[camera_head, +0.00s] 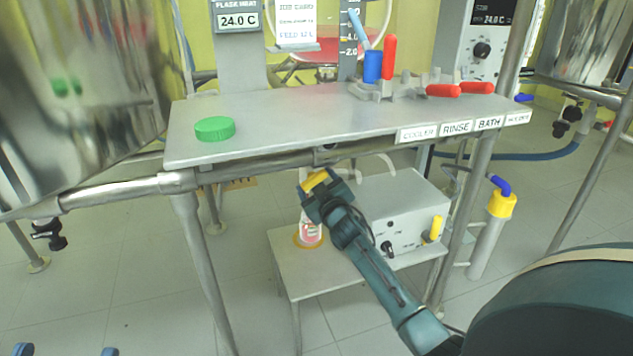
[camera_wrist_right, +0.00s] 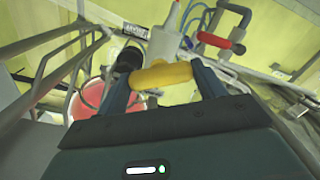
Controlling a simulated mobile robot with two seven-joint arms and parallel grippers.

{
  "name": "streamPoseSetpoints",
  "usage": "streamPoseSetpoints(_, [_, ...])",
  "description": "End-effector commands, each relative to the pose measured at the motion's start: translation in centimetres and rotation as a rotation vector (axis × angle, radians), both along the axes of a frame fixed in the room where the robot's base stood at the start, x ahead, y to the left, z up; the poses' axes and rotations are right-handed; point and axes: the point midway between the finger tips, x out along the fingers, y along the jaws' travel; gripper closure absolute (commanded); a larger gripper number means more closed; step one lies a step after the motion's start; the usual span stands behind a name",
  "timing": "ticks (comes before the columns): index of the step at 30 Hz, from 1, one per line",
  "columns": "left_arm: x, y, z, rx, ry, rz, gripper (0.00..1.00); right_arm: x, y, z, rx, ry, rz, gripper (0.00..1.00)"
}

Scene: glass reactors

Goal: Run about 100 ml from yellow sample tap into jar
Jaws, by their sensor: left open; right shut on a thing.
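The yellow sample tap handle (camera_head: 315,180) is under the front edge of the steel shelf. My right gripper (camera_head: 318,188) is shut on it; in the right wrist view the yellow handle (camera_wrist_right: 162,75) lies across between both fingers. The jar (camera_head: 310,234) stands upright below on the low table, inside a yellowish ring, with pink-red showing on its lower part. My gripper partly hides its top, and I cannot tell its liquid level. My left gripper (camera_head: 65,351) shows only as two spread, empty fingertips at the bottom left edge.
A green cap (camera_head: 215,128) lies on the steel shelf (camera_head: 290,115). Red and blue valve handles stand at its right. A white control box (camera_head: 390,215) sits beside the jar on the low table (camera_head: 300,277). Steel posts stand around; a large shiny vessel (camera_head: 80,80) fills the upper left.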

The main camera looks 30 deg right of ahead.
Motion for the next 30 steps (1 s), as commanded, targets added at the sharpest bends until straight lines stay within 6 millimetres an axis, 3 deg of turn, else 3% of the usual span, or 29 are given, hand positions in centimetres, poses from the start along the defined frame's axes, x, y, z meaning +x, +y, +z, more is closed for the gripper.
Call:
streamPoseSetpoints(13, [-0.14, -0.06, -0.47, 0.001, 0.018, -0.001, 0.33, -0.01, 0.02, -0.05, -0.012, 0.003, 0.000, 0.54])
streamPoseSetpoints(14, [-0.14, -0.06, -0.46, 0.001, 0.018, -0.001, 0.33, 0.00, 0.03, -0.04, -0.012, 0.003, 0.000, 0.30])
streamPoseSetpoints(21, [-0.11, -0.07, -0.41, 0.001, 0.016, -0.001, 0.33, -0.01, 0.02, -0.03, -0.011, 0.003, 0.000, 0.10])
streamPoseSetpoints(30, [0.02, -0.07, 0.06, 0.001, 0.005, -0.001, 0.33, -0.26, 0.08, 0.00, -0.010, 0.004, 0.000, 0.09])
